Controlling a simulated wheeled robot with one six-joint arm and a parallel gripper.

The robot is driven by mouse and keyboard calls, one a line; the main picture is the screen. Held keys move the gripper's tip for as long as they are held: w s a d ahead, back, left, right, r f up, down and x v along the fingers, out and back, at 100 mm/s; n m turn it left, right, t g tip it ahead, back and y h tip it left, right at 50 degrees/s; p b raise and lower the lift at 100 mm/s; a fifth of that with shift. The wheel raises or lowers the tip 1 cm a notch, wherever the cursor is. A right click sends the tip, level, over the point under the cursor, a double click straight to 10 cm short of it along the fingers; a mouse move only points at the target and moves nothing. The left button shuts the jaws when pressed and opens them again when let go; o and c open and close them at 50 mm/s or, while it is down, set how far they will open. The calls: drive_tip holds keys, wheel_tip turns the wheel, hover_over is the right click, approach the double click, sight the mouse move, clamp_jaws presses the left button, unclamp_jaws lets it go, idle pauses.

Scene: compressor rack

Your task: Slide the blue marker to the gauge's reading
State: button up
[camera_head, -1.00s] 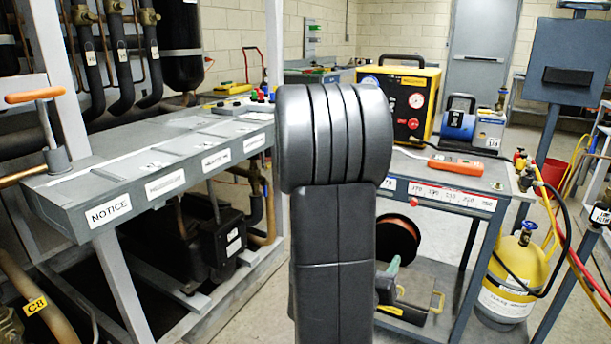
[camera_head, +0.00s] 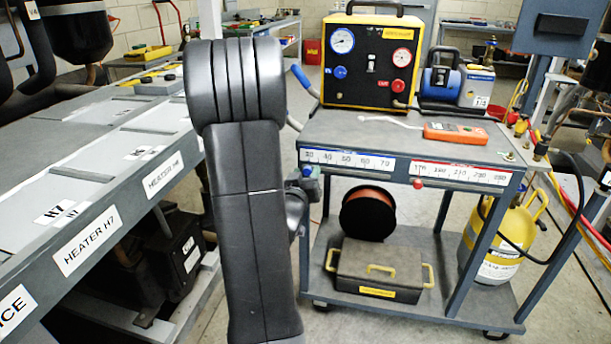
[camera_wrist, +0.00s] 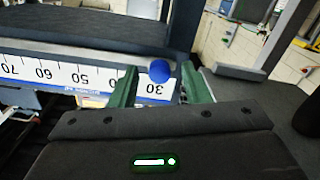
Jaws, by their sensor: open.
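The blue marker (camera_wrist: 160,71) is a round knob near the 30 end of the blue-edged scale (camera_wrist: 62,77). In the wrist view it lies between the two green fingers of my gripper (camera_wrist: 160,84), which stand apart, one on each side. I cannot tell whether either finger touches it. In the head view the scale (camera_head: 347,160) runs from 30 to 70 along the cart's front edge, and the marker (camera_head: 307,171) shows at its left end. The blue-faced gauge (camera_head: 343,40) is on the yellow and black unit; its needle is too small to read surely.
A red-edged scale (camera_head: 462,175) with a red marker (camera_head: 418,183) is to the right on the same edge. An orange meter (camera_head: 455,133) lies on the cart top (camera_head: 375,130). The heater bench (camera_head: 110,160) is to the left. My arm hides part of the view.

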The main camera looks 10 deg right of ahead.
sight(345, 171)
drive_tip(key=shift+w+d, duration=0.1)
drive_tip(key=shift+w, duration=0.05)
clamp_jaws()
drive_tip(key=s+d+b, duration=0.1)
drive_tip(key=d, duration=0.2)
drive_tip(key=s+d+b, duration=0.1)
drive_tip(key=d+b, duration=0.1)
drive_tip(key=s+d+b, duration=0.1)
drive_tip(key=d+b, duration=0.1)
drive_tip(key=d, duration=0.1)
drive_tip(key=shift+s+d+f, duration=0.1)
drive_tip(key=shift+s+d, duration=0.35)
drive_tip(key=shift+d, duration=0.2)
unclamp_jaws()
drive_tip(key=shift+a, duration=0.1)
